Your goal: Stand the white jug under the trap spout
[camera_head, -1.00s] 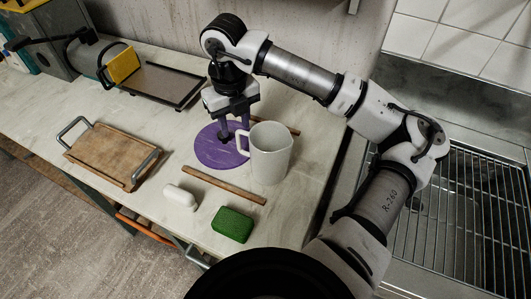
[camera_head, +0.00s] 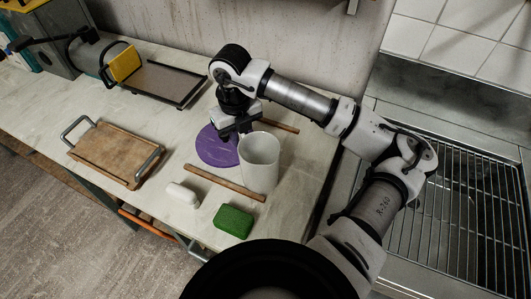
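The white jug (camera_head: 259,163) looks upright at the right part of the pale worktop, its open mouth facing up. Its handle is hidden. My gripper (camera_head: 234,133) points down at the jug's back left rim, over the edge of the purple disc. The fingertips are mostly hidden behind the jug, so I cannot tell whether they are shut on the handle. I cannot tell whether the jug's base touches the worktop. I cannot make out a trap spout in this view.
A wooden strip (camera_head: 224,183), a white rounded piece (camera_head: 182,195) and a green sponge (camera_head: 234,221) lie in front of the jug. The purple disc (camera_head: 214,148) is left of it. A wooden tray (camera_head: 112,153) stands further left. A sink with a wire rack (camera_head: 455,200) is right.

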